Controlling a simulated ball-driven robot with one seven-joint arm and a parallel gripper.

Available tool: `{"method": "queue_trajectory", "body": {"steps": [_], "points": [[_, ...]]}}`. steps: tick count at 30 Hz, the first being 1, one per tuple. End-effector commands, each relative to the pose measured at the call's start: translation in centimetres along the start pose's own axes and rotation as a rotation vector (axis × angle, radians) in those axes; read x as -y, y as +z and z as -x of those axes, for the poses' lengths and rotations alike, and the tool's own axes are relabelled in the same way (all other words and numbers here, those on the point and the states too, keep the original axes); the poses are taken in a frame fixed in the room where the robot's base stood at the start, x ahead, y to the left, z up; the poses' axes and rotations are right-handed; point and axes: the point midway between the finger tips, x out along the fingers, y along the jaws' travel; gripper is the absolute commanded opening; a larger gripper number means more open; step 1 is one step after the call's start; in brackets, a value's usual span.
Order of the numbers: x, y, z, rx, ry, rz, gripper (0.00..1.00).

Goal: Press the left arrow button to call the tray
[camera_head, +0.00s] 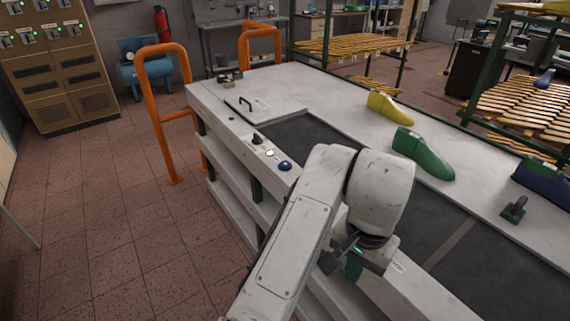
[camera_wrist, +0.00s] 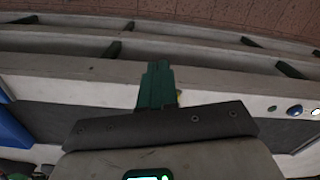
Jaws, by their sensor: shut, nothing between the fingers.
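A row of controls sits on the near edge of the white workbench (camera_head: 290,82): a black knob (camera_head: 257,140), a white button (camera_head: 270,153) and a blue button (camera_head: 285,165). No arrow marking is legible, so I cannot tell which is the left arrow button. In the head view my gripper (camera_head: 352,266) is partly hidden by my arm, to the lower right of the buttons. No tray is identifiable.
A yellow shoe last (camera_head: 390,107) and a green shoe last (camera_head: 424,153) stand on the bench's far side, beside a dark belt strip (camera_head: 310,138). A dark blue last (camera_head: 543,182) is at right. Orange rails (camera_head: 152,110) stand left of the bench; tiled floor is free there.

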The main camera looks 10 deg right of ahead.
Motion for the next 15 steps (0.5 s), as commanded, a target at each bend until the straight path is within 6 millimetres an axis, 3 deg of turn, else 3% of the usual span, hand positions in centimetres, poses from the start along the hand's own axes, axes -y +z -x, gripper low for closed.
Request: {"method": "queue_trajectory", "body": {"steps": [11, 15], "points": [[-0.1, -0.1, 0.0, -0.003, 0.0, 0.0, 0.0], [-1.2, -2.0, 0.0, -0.061, 0.005, -0.002, 0.0]]}}
